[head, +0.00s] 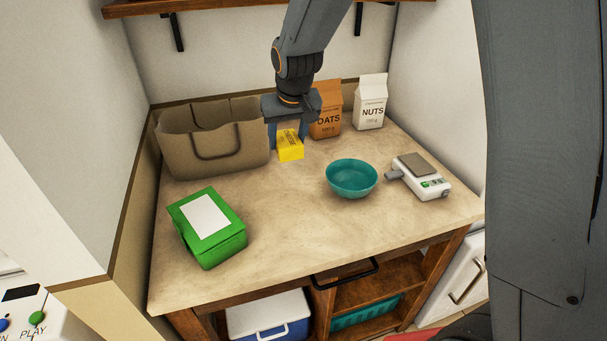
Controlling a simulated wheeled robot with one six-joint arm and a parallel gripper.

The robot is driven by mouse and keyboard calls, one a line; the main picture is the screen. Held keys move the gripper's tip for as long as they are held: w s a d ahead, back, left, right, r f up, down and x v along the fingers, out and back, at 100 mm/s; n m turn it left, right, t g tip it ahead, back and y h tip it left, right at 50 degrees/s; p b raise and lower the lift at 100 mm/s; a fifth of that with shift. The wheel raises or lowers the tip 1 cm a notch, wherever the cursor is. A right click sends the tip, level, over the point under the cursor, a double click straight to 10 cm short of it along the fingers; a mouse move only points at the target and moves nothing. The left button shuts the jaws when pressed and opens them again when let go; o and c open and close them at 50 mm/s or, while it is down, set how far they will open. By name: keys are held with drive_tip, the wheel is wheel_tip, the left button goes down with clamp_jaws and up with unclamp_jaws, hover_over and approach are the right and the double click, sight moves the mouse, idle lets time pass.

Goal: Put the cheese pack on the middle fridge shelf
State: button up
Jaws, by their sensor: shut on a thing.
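The cheese pack (290,152) is a small yellow block with dark print on top. My gripper (287,140) points down over it at the back middle of the counter. Its fingers are shut on the pack's sides. I cannot tell whether the pack rests on the counter or hangs just above it. No fridge or fridge shelf is clearly in view.
On the counter (290,220) stand a beige bag (180,150), a green box (208,235), a teal bowl (351,183), a kitchen scale (422,180), an oats pack (328,112) and a nuts pack (370,105). A wooden shelf (200,5) hangs above. The counter's front middle is clear.

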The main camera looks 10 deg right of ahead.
wheel_tip(320, 180, down, 10)
drive_tip(key=shift+p, duration=1)
drive_tip(key=shift+f, duration=0.15)
drive_tip(key=o, duration=1.2)
